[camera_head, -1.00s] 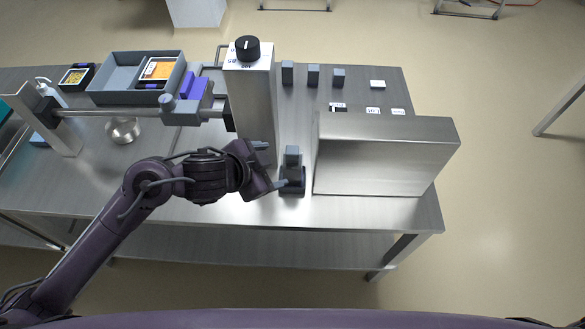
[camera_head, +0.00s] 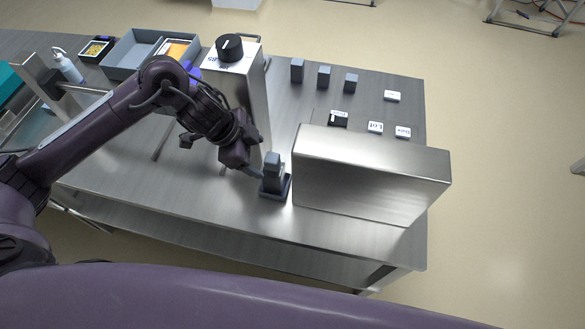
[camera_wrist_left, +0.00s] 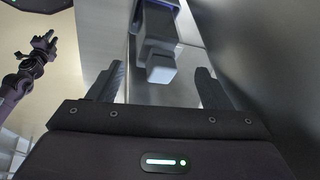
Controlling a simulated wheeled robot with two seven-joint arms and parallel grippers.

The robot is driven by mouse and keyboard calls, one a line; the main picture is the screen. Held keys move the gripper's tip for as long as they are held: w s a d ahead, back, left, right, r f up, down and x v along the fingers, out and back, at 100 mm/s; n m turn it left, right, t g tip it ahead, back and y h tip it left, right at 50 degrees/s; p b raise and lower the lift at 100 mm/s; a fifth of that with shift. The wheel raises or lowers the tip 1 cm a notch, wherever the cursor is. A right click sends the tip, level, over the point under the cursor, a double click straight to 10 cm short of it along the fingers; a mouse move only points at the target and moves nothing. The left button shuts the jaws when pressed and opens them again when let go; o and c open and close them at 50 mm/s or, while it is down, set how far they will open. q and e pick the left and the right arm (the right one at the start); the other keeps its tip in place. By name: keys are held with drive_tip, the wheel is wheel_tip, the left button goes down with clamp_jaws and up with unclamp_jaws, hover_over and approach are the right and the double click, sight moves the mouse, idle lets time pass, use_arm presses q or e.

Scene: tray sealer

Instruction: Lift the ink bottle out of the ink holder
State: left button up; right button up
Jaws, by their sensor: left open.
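The ink bottle (camera_head: 272,162) is a small grey block-like bottle standing upright in the dark ink holder (camera_head: 284,193) on the steel table. My left gripper (camera_head: 258,166) is open just left of the bottle, with its fingers pointing toward it. In the left wrist view the bottle (camera_wrist_left: 161,66) shows ahead, in line with the gap between the two spread fingers of my left gripper (camera_wrist_left: 158,84). Nothing is held. My right arm and gripper (camera_wrist_left: 42,42) show small at the left of that view; its jaw state is unclear.
A steel box (camera_head: 370,180) stands close right of the holder. A tall steel column with a black knob (camera_head: 230,47) stands behind my gripper. Several grey blocks (camera_head: 324,77) and white labels (camera_head: 375,128) lie farther back. The table front (camera_head: 185,205) is clear.

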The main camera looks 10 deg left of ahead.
sight(269, 166)
use_arm(q)
drive_tip(key=x, duration=0.3)
drive_tip(key=shift+s+a+f, duration=0.1)
drive_tip(key=shift+s+f, duration=0.05)
drive_tip(key=shift+f, duration=0.05)
drive_tip(key=x, duration=0.3)
drive_tip(key=shift+f+p, duration=0.25)
drive_tip(key=shift+p, duration=0.05)
drive_tip(key=shift+d+f, duration=0.35)
use_arm(e)
drive_tip(key=shift+s+a+r, duration=0.3)
drive_tip(key=shift+s+a, duration=0.3)
drive_tip(key=shift+a, duration=0.3)
use_arm(q)
drive_tip(key=c, duration=1.5)
use_arm(e)
drive_tip(key=shift+a, duration=0.4)
